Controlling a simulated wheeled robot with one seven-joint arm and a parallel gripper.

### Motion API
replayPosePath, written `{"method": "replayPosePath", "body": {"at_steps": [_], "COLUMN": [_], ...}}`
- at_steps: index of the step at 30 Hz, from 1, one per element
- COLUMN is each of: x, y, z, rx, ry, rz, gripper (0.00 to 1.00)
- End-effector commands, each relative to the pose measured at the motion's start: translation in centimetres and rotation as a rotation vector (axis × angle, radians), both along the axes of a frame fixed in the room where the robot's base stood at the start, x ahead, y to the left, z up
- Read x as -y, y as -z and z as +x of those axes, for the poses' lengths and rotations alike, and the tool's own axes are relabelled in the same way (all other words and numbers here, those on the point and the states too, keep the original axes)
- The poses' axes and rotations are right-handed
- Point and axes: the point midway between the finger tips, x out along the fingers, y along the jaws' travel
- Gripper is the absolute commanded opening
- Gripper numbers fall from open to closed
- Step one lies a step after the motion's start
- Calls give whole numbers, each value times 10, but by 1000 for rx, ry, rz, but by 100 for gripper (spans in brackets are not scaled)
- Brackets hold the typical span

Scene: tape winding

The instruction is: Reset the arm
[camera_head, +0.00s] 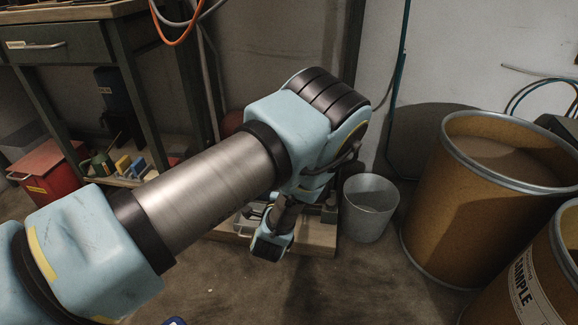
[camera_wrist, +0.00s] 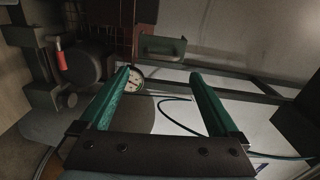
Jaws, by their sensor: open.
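My gripper (camera_wrist: 160,85) shows in the wrist view with two green fingers spread wide apart. Nothing is between the fingers. Behind them are dark equipment and a round dial gauge (camera_wrist: 134,80) close to the left fingertip. In the head view my light-blue arm reaches from the lower left to the middle and bends down there. The fingers cannot be made out in that view. No tape can be made out in either view.
A workbench (camera_head: 60,47) with a drawer stands at the upper left, a red box (camera_head: 50,170) beneath it. A metal bucket (camera_head: 370,208) stands right of my arm. Large brown drums (camera_head: 440,220) fill the right side. Some floor (camera_head: 350,285) in front is clear.

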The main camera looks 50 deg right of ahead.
Motion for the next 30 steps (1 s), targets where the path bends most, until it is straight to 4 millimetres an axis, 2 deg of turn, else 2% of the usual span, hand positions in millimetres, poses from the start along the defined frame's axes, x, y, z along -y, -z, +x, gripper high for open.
{"method": "replayPosePath", "body": {"at_steps": [5,22,23,26,29,30], "x": [-7,-7,-8,-15,-34,-47], "y": [0,-1,-2,-9,-22,-28], "z": [-4,-1,3,32,83,105], "rx": [1,-5,-16,-99,-263,-345], "ry": [-1,-7,-15,-81,-204,-265], "rz": [-1,-1,0,7,8,6], "gripper": [97,97,97,97,97,97]}}
